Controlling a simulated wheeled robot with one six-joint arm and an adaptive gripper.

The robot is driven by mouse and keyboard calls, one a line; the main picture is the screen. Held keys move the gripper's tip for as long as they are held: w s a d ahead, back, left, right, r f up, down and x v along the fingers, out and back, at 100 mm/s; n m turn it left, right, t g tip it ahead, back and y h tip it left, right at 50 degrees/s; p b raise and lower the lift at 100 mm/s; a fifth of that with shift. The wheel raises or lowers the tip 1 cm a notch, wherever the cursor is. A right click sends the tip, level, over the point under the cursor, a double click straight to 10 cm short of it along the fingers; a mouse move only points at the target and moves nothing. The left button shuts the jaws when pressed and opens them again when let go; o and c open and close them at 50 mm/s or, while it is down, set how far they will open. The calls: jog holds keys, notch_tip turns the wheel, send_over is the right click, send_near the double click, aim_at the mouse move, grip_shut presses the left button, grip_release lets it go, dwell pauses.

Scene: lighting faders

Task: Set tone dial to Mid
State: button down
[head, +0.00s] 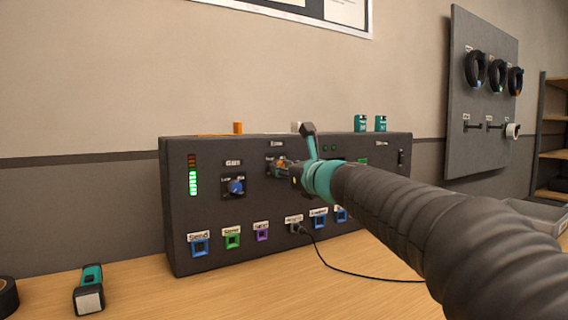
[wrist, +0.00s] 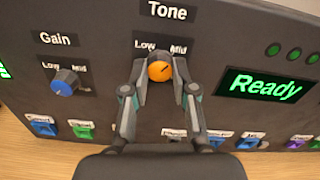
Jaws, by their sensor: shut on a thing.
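The tone dial (wrist: 160,68) is an orange round knob under the "Tone" label on the dark panel in the wrist view. "Low" stands at its upper left and "Mid" at its upper right. My gripper (wrist: 160,80) is shut on the dial, one finger on each side. The dial's pointer is too small for me to read surely. In the head view my gripper (head: 285,169) reaches the panel from the right and mostly covers the orange dial (head: 281,164).
A blue gain dial (wrist: 64,82) sits left of the tone dial. A green "Ready" display (wrist: 265,87) is on the right. Several coloured sockets (head: 232,240) line the panel's lower part, and a black cable (head: 350,271) runs from one across the table.

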jog(key=shift+m+p, duration=0.35)
jog(key=shift+m, duration=0.45)
jog(key=c, duration=0.9)
grip_release()
jog(key=v, duration=1.2)
jog(key=shift+s, duration=0.1)
